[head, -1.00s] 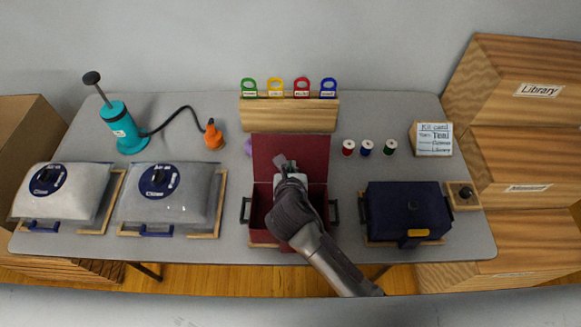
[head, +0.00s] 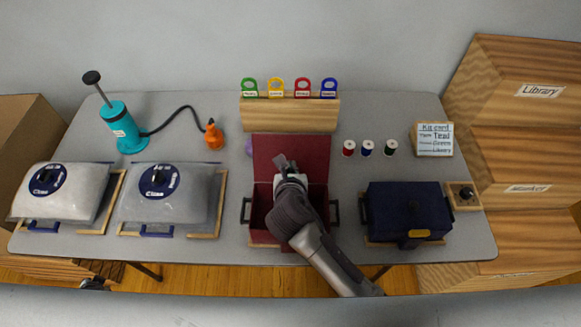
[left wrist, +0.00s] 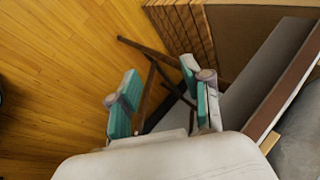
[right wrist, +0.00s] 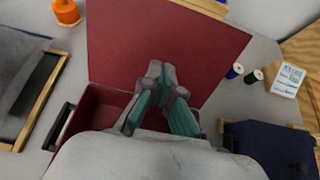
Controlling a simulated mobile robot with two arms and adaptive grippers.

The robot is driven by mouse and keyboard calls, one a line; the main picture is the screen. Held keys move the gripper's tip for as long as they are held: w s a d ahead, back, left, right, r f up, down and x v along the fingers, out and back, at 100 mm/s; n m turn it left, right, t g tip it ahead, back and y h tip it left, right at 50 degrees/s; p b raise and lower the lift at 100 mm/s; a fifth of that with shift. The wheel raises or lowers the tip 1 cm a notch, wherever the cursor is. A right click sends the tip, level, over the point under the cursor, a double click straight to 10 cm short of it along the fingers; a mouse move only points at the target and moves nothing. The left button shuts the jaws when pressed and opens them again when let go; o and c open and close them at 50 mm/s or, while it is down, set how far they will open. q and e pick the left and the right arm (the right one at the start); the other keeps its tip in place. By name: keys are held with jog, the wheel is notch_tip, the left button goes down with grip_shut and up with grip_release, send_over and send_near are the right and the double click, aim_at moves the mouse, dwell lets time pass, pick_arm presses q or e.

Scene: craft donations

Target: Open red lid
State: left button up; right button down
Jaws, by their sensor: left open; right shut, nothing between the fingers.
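The red box (head: 262,215) stands at the middle front of the table with black handles on its sides. Its red lid (head: 318,150) stands raised at the back, and the box is open at the top. In the right wrist view the lid (right wrist: 130,45) fills the upper middle. My right gripper (head: 282,163) is shut and empty, in front of the lid's inner face; whether it touches the lid I cannot tell. Its fingertips also show in the right wrist view (right wrist: 159,70). My left gripper (left wrist: 160,95) is open and empty, low beside the table, over the wooden floor.
Two clear-topped bags (head: 165,195) lie in wooden trays at left. A dark blue box (head: 405,210) stands right of the red box. Thread spools (head: 366,148), a kit card (head: 434,140) and a tag rack (head: 290,115) stand behind. A teal pump (head: 122,130) is back left.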

pick_arm(q)
jog(key=s+d+f+g+h, duration=0.1)
jog(key=s+d+f, duration=0.3)
jog(key=d, duration=0.8)
jog(key=s+d+f+n+g+h+p, duration=0.1)
jog(key=s+d+f+h, duration=0.2)
jog(key=s+d+f, duration=0.2)
jog(key=s+d+f+g+h, duration=0.1)
jog(key=s+d+f, duration=0.4)
jog(key=d, duration=1.3)
jog(key=s, duration=0.3)
jog(key=shift+s+d+h, duration=0.3)
jog(key=shift+s+h, duration=0.1)
pick_arm(e)
jog(key=shift+s+t, duration=0.3)
jog(key=v, duration=1.2)
